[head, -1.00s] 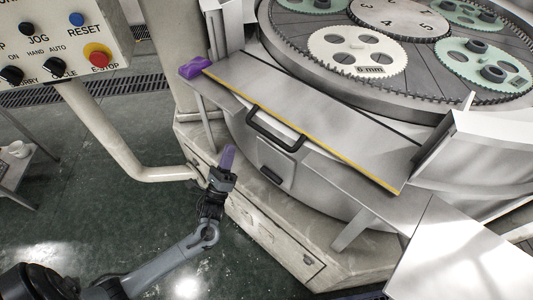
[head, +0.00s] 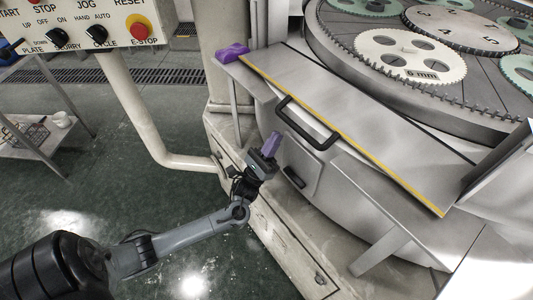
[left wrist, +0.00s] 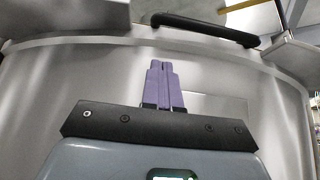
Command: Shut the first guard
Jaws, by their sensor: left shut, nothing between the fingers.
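A grey metal guard panel (head: 350,110) with a yellow front edge lies along the front of the round lapping machine. A black bar handle (head: 307,123) stands out at its front edge. My left gripper (head: 271,143), with purple fingers, is shut and empty, in front of the machine and a little left of and below the handle in the head view. In the left wrist view the closed fingers (left wrist: 161,67) point toward the black handle (left wrist: 205,28), with a gap in the picture.
The round plate with toothed carriers (head: 410,58) lies behind the panel. A control box (head: 80,22) on a bent post stands at the upper left. A purple piece (head: 231,53) sits at the panel's left end. A small cart (head: 38,140) is at far left.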

